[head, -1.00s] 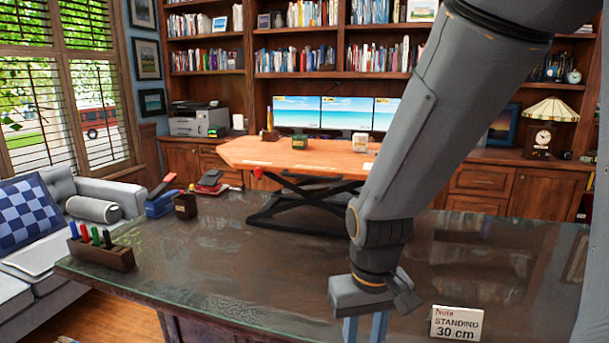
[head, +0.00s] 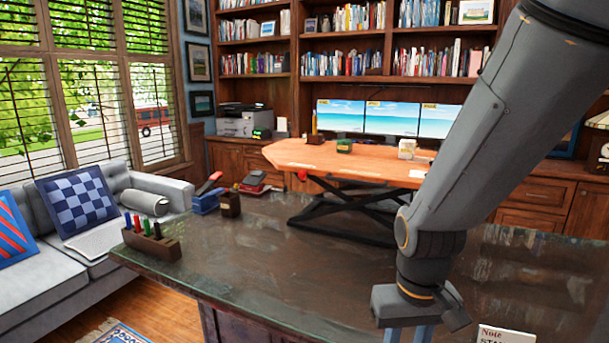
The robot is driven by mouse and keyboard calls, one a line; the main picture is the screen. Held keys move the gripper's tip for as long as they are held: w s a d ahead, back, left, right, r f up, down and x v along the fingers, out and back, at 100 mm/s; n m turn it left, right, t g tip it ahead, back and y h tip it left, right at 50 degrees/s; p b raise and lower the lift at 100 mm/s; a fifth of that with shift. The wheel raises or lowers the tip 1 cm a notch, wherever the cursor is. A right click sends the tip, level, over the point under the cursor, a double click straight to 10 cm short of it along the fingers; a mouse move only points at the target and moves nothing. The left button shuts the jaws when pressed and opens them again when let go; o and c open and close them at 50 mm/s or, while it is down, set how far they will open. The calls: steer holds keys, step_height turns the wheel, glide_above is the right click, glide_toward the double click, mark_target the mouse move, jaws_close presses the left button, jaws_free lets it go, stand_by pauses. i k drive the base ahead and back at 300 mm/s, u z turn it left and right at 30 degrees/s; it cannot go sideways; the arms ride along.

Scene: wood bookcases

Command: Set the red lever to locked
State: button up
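The red lever shows as a small red knob (head: 302,175) under the left front edge of the orange-wood standing-desk riser (head: 285,153). The knob is small, and I cannot read its setting or any lock mark. The riser stands raised on black crossed legs on the dark glossy desk (head: 250,262). My gripper (head: 408,336) points down at the bottom of the view, to the right of and nearer than the lever.
A pen holder (head: 152,245) stands at the desk's left edge. A blue stapler-like item (head: 206,202) and a dark box (head: 230,205) sit left of the riser. A note card (head: 500,335) lies at the bottom right. The desk's middle is clear.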

mark_target(302, 174)
steer(key=k, duration=0.65)
steer(key=u, duration=0.8)
steer(key=i, duration=1.8)
steer(key=z, duration=0.6)
